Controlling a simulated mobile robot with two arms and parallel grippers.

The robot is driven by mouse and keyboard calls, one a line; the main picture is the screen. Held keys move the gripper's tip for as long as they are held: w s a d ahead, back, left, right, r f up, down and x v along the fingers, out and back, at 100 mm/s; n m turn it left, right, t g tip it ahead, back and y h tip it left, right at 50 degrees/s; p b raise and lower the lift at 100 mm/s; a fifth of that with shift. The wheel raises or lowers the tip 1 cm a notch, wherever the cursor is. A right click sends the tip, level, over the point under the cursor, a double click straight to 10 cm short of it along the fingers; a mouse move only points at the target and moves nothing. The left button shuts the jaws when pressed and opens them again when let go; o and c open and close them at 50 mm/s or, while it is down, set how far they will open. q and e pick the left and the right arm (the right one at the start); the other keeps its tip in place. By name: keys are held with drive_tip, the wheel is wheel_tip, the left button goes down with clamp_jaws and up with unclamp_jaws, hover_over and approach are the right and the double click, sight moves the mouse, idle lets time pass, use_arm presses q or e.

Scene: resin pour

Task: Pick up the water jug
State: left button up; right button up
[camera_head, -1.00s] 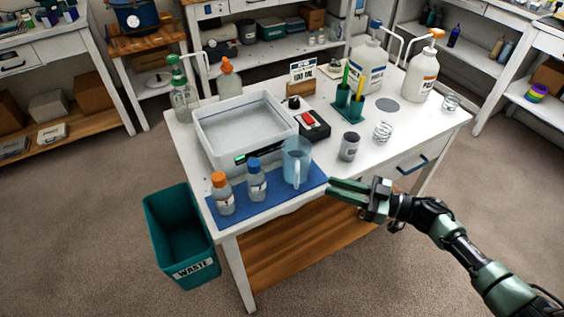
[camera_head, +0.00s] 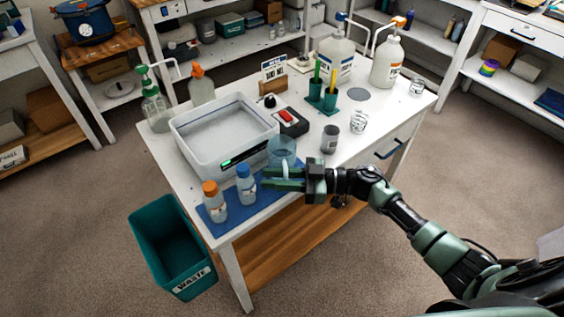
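The water jug (camera_head: 282,150) is a clear bluish pitcher with a handle on its near side. It stands upright on the blue mat (camera_head: 213,231) at the front edge of the white table. My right gripper (camera_head: 264,180) is at the jug's near side, its green fingers pointing left and overlapping the handle and lower body in the picture. The fingers look apart, one above the other in view. I cannot tell whether they touch the handle. They hide the jug's base. My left gripper is not in view.
An orange-capped bottle (camera_head: 214,201) and a blue-capped bottle (camera_head: 246,184) stand on the mat left of the fingers. A white tub (camera_head: 205,160) is behind them. A grey cup (camera_head: 330,139) stands right of the jug. A teal waste bin (camera_head: 172,250) is on the floor.

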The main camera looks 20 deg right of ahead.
clamp_jaws()
idle(1.4)
